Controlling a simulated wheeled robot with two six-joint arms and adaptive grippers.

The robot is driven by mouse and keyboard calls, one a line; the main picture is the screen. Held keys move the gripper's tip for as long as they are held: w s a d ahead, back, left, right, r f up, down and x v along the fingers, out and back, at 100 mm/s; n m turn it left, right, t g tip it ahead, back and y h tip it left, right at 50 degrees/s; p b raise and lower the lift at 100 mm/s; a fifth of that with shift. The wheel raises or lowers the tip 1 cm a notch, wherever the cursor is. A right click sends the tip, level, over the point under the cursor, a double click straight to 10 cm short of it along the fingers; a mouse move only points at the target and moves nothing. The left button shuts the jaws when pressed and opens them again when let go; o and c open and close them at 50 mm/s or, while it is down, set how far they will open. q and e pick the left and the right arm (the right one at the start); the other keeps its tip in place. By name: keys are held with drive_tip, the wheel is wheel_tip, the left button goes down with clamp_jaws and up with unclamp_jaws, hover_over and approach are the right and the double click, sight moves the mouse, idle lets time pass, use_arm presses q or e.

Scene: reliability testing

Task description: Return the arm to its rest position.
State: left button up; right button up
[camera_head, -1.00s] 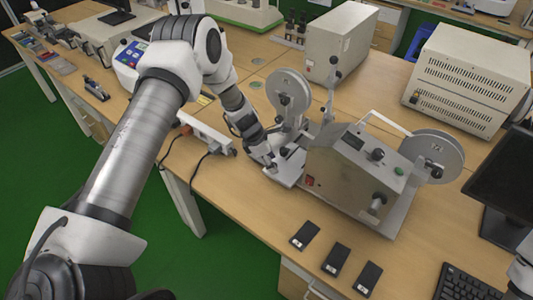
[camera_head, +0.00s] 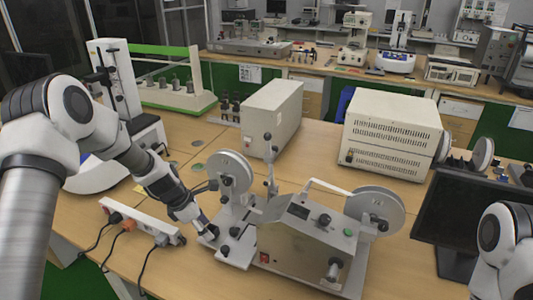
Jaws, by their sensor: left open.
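My left arm comes in from the left, and its gripper (camera_head: 209,233) is low at the left end of the reel machine (camera_head: 300,240), close beside its base plate. The fingers are small and partly merge with the machine, so I cannot see whether they touch it. No held object shows between them. The machine has a grey-beige box body, two round reels and a handle. Part of my right arm (camera_head: 503,240) shows at the lower right edge; its gripper is outside the view.
A white power strip (camera_head: 142,221) with plugged cables lies left of the gripper. A beige box (camera_head: 272,118) and a vented beige unit (camera_head: 391,132) stand behind the machine. A black monitor (camera_head: 474,215) is at right. Bare wooden table (camera_head: 190,270) shows in front.

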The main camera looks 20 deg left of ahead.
use_arm(q)
drive_tip(key=s+d+f+g, duration=0.1)
drive_tip(key=s+f, duration=0.2)
drive_tip(key=f, duration=0.1)
drive_tip(key=s+d+f+g+b, duration=0.1)
drive_tip(key=s+d+f, duration=0.1)
drive_tip(key=s+f, duration=0.2)
drive_tip(key=s+d+f+m+g, duration=0.1)
drive_tip(key=s+f, duration=0.2)
drive_tip(key=f, duration=0.1)
drive_tip(key=shift+s+d+g+y, duration=0.3)
drive_tip(key=s+d+f+m+y, duration=0.1)
drive_tip(key=s+d+f+m, duration=0.1)
drive_tip(key=s+m, duration=0.9)
drive_tip(key=s+d+f+m+t+y+b, duration=0.1)
drive_tip(key=s+f+m, duration=0.3)
drive_tip(key=s+m, duration=0.7)
drive_tip(key=shift+d+f+m+y, duration=0.3)
drive_tip(key=shift+d+m+y, duration=0.15)
drive_tip(key=shift+m, duration=0.55)
